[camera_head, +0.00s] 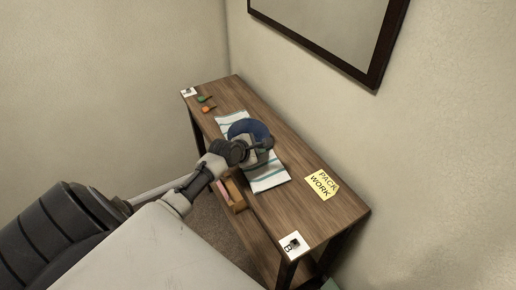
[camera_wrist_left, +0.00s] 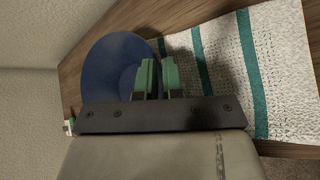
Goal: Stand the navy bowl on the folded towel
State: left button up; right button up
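The navy bowl (camera_head: 247,125) is at the middle of the narrow wooden table, over the striped towel in the head view. In the wrist view the bowl (camera_wrist_left: 106,62) is left of the green fingers, with wood and the towel beside it. My left gripper (camera_head: 262,143) is at the bowl's near side. Its fingertips (camera_wrist_left: 159,75) are close together, one inside and one outside the bowl's right rim, shut on its wall. The folded towel (camera_head: 268,180), white with teal stripes, lies across the table. Whether the bowl touches the towel is hidden. My right gripper is out of view.
A yellow note reading "PACK WORK" (camera_head: 321,186) lies right of the towel. A white card marked B (camera_head: 290,246) is at the near end, another card (camera_head: 189,92) at the far end. Small orange and green items (camera_head: 207,108) lie beyond the towel. A wall runs behind the table.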

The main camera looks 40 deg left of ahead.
pick_arm(q)
jog(key=o, duration=0.5)
jog(key=shift+a+f, duration=0.3)
jog(key=shift+f, duration=0.4)
jog(key=shift+d+r, duration=0.15)
jog(key=shift+r, duration=0.4)
jog(key=v, duration=1.2)
jog(key=shift+r+p, duration=0.4)
jog(key=shift+r, duration=0.1)
